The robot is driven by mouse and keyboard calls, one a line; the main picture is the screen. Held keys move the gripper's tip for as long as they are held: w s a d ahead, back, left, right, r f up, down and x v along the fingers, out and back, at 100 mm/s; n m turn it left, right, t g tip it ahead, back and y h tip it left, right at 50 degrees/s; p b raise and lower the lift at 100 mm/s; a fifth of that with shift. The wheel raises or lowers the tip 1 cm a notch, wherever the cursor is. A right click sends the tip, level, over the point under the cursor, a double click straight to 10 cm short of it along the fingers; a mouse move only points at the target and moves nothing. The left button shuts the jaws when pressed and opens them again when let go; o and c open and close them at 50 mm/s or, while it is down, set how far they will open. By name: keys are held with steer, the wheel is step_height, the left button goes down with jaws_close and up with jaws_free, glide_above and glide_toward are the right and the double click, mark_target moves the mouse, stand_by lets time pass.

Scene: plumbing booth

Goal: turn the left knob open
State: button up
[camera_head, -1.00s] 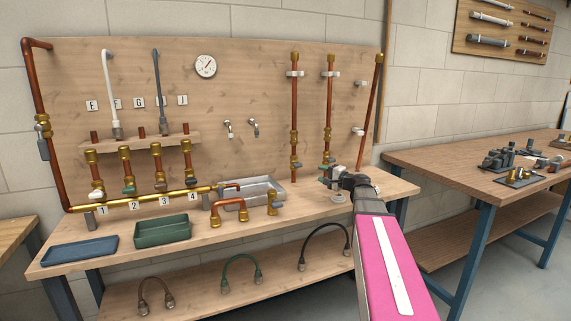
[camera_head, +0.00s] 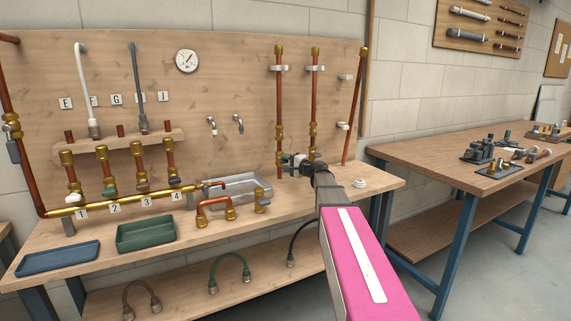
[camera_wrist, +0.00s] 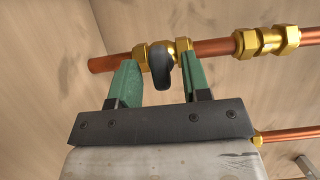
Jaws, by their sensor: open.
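The left copper pipe (camera_head: 279,110) runs upright on the wooden board, with brass fittings. In the wrist view the same pipe lies across the picture, with a brass valve (camera_wrist: 183,46) near its open end. The dark knob (camera_wrist: 161,72) of this valve sticks out towards my gripper. My gripper (camera_head: 288,159) is at the low end of the left pipe. In the wrist view its green fingers (camera_wrist: 157,82) are apart, one on each side of the knob, with gaps visible. In the head view the gripper hides the knob.
A second copper pipe (camera_head: 314,105) stands just right of the left one, and a tilted pipe (camera_head: 356,105) stands further right. A white round part (camera_head: 360,183) lies on the bench. A grey metal tray (camera_head: 240,188) sits left of my gripper.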

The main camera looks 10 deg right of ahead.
steer(key=shift+w+a, duration=0.2)
steer(key=c, duration=0.7)
